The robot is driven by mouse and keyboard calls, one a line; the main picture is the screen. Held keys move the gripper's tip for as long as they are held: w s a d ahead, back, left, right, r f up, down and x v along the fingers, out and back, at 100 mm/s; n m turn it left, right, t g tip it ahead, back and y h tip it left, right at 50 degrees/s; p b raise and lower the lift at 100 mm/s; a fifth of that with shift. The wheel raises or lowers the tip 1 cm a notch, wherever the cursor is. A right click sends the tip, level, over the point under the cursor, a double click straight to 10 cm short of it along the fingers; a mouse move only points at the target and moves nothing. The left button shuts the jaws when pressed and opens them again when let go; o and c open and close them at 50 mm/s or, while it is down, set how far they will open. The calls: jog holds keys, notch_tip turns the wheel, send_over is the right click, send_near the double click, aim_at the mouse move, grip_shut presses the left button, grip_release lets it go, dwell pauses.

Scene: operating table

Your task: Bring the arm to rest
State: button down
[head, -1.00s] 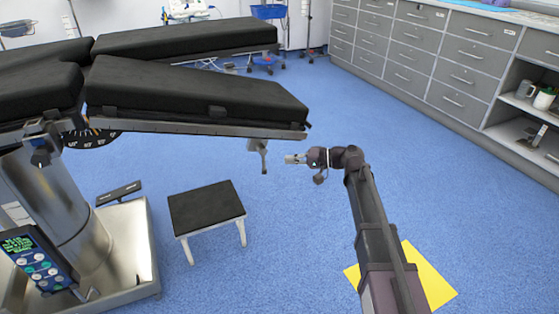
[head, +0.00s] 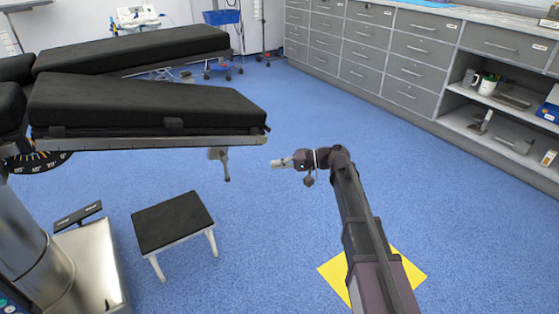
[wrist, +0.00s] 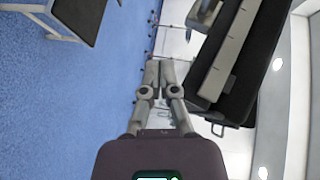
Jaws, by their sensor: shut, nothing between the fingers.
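My arm reaches up from the bottom right of the head view and bends left at its far end. My gripper (head: 276,164) points left, in the air over the blue floor, a little right of the operating table's padded end. In the wrist view my gripper (wrist: 158,68) shows its two fingers together, with nothing between them. The operating table (head: 140,100) has black padded sections and fills the left of the head view. Its black pad and metal rail also show at the right of the wrist view (wrist: 240,70).
A black-topped step stool (head: 172,220) stands on the floor left of my arm. Grey drawer cabinets (head: 400,60) and open shelves (head: 500,120) line the right. A yellow floor mark (head: 405,270) lies under my arm. Blue floor (head: 320,115) is clear between table and cabinets.

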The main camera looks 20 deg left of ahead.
jog(key=shift+d, duration=0.1)
jog(key=s+d+f+m+t+h+p, duration=0.1)
jog(key=s+d+h+p, duration=0.35)
jog(key=d, duration=0.85)
jog(key=s+d+f+m+t+h+p, duration=0.25)
jog(key=s+d+h, duration=0.35)
jog(key=d, duration=0.6)
jog(key=s+d+m+h+p, duration=0.1)
jog(key=s+d+h+p, duration=0.4)
jog(key=d, duration=0.8)
notch_tip(320, 180, up, 36)
jog(key=p, duration=3.6)
jog(key=shift+a+r, duration=0.15)
jog(key=shift+a, duration=0.05)
jog(key=shift+d, duration=0.1)
